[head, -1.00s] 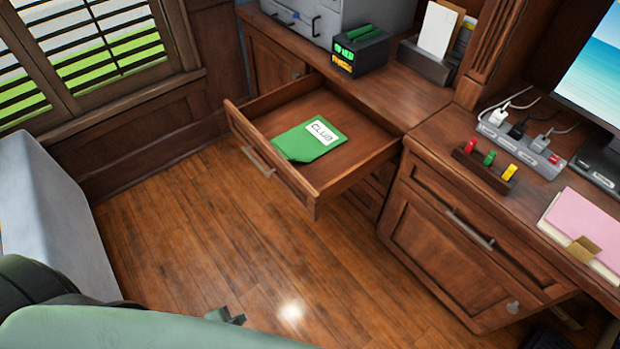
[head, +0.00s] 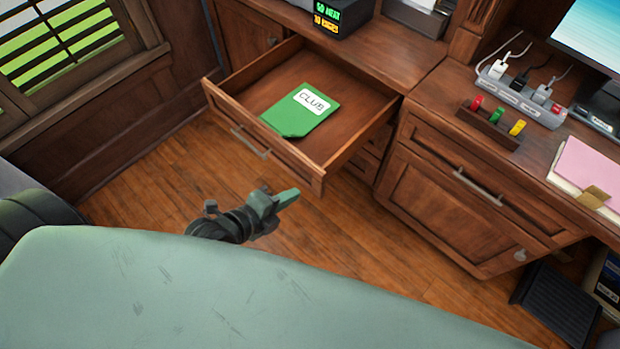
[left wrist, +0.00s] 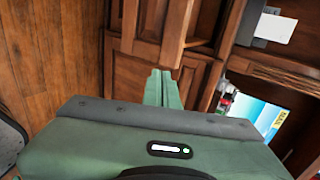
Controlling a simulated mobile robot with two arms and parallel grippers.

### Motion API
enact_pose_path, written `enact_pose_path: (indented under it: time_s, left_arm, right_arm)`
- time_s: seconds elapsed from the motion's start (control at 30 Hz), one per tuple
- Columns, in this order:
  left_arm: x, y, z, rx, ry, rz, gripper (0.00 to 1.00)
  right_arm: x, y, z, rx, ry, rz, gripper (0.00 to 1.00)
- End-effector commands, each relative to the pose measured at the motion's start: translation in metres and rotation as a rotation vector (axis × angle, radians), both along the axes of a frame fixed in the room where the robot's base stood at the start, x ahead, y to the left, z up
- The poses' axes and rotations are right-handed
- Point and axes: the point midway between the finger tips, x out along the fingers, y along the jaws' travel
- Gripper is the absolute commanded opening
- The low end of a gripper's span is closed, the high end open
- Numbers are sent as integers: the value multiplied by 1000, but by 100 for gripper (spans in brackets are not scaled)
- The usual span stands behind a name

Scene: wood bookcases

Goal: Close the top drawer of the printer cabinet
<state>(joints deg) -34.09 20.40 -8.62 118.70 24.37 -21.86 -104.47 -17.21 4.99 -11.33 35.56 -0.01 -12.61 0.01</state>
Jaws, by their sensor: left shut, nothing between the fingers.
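The top drawer (head: 290,160) of the wooden printer cabinet (head: 262,45) is pulled well open in the head view. A green folder (head: 300,112) labelled CLUB lies inside it. The drawer front has a bar handle (head: 249,142). My left gripper (head: 290,197) is shut and empty, in front of and below the drawer front, apart from it in the head view. In the left wrist view its closed green fingers (left wrist: 162,85) point toward wooden cabinet fronts. My right gripper is not in view.
To the right stands a desk cabinet (head: 470,225) with its own handle. On the desk are a power strip (head: 522,100), a rack of coloured USB sticks (head: 490,125) and pink papers (head: 592,170). A black object (head: 558,302) sits on the floor. Floor (head: 150,195) left of the drawer is clear.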

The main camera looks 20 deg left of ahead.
Motion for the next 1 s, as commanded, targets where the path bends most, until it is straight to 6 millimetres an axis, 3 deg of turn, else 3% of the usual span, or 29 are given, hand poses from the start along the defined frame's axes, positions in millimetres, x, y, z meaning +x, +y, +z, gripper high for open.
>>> enact_pose_path:
  time_s: [0.17,0.4,1.0]
  left_arm:
    - [32,-13,-18,-4,-1,2,0]
    - [60,-25,-17,-3,-1,2,0]
    - [69,-28,-18,1,0,0,0]
  right_arm:
    - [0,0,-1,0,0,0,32]
    - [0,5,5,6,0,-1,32]
    - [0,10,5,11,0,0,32]
